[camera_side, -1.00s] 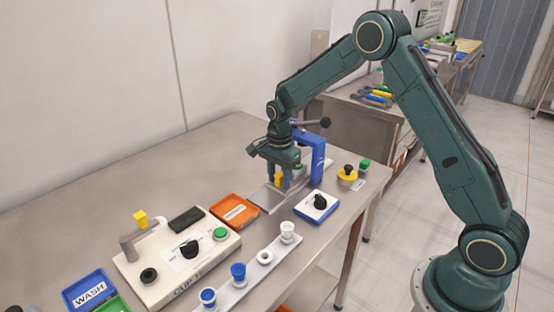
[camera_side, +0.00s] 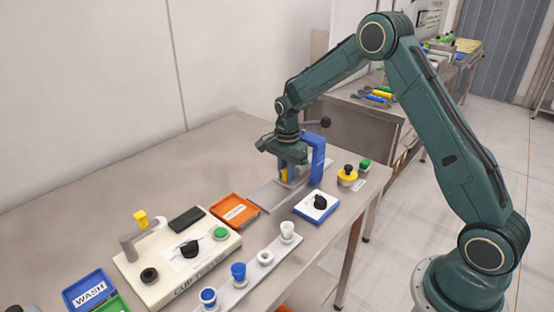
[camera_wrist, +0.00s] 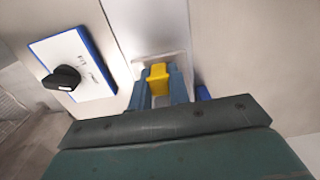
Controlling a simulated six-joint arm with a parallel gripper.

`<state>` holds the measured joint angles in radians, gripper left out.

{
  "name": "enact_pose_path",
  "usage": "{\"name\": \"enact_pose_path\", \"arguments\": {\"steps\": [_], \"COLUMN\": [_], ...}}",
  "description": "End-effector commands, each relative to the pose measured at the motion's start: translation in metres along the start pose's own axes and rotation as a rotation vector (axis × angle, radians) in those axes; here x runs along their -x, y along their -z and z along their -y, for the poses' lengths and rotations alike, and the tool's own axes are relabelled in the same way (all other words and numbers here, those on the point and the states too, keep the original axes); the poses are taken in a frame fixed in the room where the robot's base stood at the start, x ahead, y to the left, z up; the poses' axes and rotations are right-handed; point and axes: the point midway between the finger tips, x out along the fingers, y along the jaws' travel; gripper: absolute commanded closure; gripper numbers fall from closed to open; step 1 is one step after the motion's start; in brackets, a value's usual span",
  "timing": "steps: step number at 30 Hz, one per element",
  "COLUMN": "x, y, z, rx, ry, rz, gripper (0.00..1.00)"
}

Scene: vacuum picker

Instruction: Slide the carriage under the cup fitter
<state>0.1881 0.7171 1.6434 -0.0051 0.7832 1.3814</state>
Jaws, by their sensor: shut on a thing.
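The cup fitter (camera_side: 319,155) is a blue upright frame with a dark ball-ended lever, standing over a flat grey rail (camera_side: 266,196) on the table. My gripper (camera_side: 286,175) is at the fitter, low over the rail, its fingers shut on the yellow grip of the carriage (camera_side: 284,175). In the wrist view the yellow grip (camera_wrist: 158,80) sits between the two blue-grey fingertips (camera_wrist: 160,88). The carriage's body is mostly hidden by my gripper. I cannot tell whether it is fully beneath the fitter's head.
A blue-edged box with a black knob (camera_side: 318,206) is in front of the rail. An orange tray (camera_side: 234,211) lies left of it. A strip of cups (camera_side: 262,268) runs along the front. A yellow button (camera_side: 347,176) and a green one (camera_side: 365,165) are at the right.

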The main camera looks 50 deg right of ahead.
Motion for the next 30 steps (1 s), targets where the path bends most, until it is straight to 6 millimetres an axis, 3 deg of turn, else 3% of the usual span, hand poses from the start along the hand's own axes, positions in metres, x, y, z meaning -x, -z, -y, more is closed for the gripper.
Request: {"name": "enact_pose_path", "arguments": {"steps": [4, 5, 8, 20, 30], "x": [0.0, 0.0, 0.0, 0.003, 0.034], "y": [0.006, 0.006, 0.005, 0.003, 0.003], "z": [0.0, 0.0, 0.0, 0.0, 0.001], "rx": [-0.008, -0.009, -0.008, -0.006, -0.005], "ry": [0.002, 0.002, 0.002, 0.002, 0.005], "rz": [-0.007, -0.007, -0.007, -0.005, -0.005], "gripper": [1.0, 0.78, 0.6, 0.6, 0.6]}}
